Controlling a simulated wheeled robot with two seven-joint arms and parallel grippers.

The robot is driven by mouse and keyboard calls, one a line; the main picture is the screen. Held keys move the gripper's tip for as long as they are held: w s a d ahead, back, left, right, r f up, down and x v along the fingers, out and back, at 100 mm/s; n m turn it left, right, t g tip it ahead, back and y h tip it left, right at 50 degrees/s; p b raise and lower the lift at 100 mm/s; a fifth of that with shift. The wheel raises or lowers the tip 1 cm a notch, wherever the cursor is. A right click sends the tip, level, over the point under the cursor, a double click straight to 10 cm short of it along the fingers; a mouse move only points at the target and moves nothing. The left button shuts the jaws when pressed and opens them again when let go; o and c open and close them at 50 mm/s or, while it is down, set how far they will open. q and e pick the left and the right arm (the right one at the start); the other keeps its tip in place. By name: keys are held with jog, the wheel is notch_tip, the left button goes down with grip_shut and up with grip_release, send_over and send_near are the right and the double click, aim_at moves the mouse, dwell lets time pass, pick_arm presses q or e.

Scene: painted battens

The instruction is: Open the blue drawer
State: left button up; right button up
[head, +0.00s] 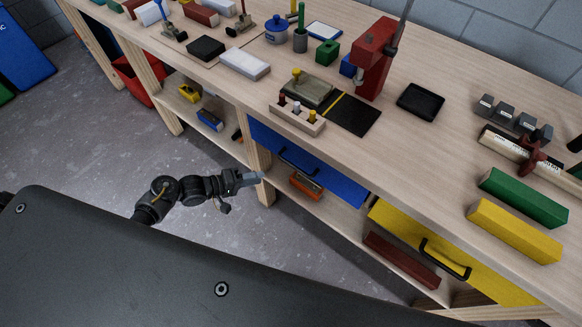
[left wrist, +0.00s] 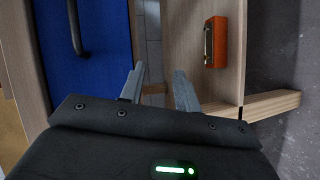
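The blue drawer (head: 330,176) is set under the workbench top, left of the yellow drawer, and its front looks flush with the bench. Its dark bar handle (head: 298,162) is on the front. In the left wrist view the blue front (left wrist: 85,60) fills the upper left, with the handle (left wrist: 75,28) at the top. My left gripper (head: 258,177) is near the bench leg, left of and below the handle, apart from it. In the left wrist view its two fingers (left wrist: 160,88) stand apart with nothing between them. My right gripper is in neither view.
A yellow drawer (head: 470,262) with a black handle is to the right. The lower shelf holds an orange item (head: 306,184) and a dark red block (head: 400,260). A wooden leg (head: 262,160) stands beside my left gripper.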

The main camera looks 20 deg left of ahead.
aim_at(291, 164)
pick_arm(q)
notch_tip(291, 164, up, 11)
jog(key=s+d+g+h, duration=0.1)
jog(key=d+g+h, duration=0.1)
jog(key=g+h, duration=0.15)
jog(key=shift+t, duration=0.35)
jog(key=x, duration=1)
jog(key=shift+d, duration=0.25)
grip_shut()
